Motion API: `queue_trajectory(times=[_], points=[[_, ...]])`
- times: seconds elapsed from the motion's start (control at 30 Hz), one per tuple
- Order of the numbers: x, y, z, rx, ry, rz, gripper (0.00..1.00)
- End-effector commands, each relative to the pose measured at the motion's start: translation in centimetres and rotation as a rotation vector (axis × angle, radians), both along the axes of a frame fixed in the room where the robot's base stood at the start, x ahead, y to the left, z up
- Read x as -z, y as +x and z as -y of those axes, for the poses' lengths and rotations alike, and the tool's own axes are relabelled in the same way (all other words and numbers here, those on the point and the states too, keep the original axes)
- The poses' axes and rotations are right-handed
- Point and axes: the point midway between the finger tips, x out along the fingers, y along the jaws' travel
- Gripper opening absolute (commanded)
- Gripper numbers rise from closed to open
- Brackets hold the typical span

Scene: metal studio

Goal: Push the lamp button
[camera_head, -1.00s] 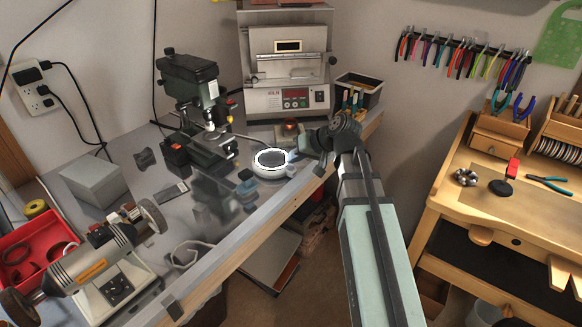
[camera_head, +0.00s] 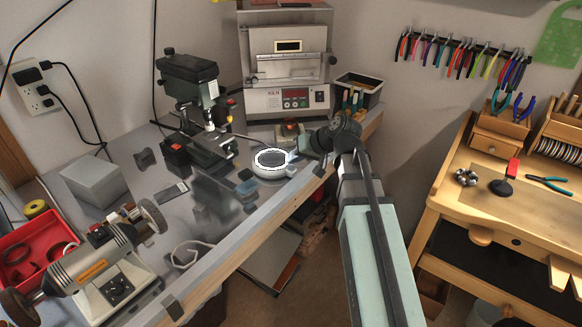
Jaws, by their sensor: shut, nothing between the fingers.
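A round lamp with a white ring and a dark grey centre (camera_head: 270,160) lies on the grey bench, left of my gripper. My gripper (camera_head: 294,156) is shut and empty. Its tip is close to the right side of the lamp; I cannot tell whether they touch. A small red button-like part on a box (camera_head: 290,128) stands behind the gripper, in front of the kiln. I cannot tell for certain which part is the lamp's button.
A drill press (camera_head: 195,100) stands left of the lamp and a kiln (camera_head: 290,75) behind it. A dark bin of tools (camera_head: 358,90) stands at the back right. A polishing motor (camera_head: 95,262) and a red tray (camera_head: 22,245) fill the front left. A wooden workbench (camera_head: 440,200) is at right.

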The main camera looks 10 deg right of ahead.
Motion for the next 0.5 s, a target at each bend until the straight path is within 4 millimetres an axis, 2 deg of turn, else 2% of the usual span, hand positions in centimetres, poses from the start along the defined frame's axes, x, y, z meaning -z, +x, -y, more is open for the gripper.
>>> queue_trajectory(times=[0.5], points=[[0.76, -0.01, -0.01, 0.0, 0.0, 0.0, 0.0]])
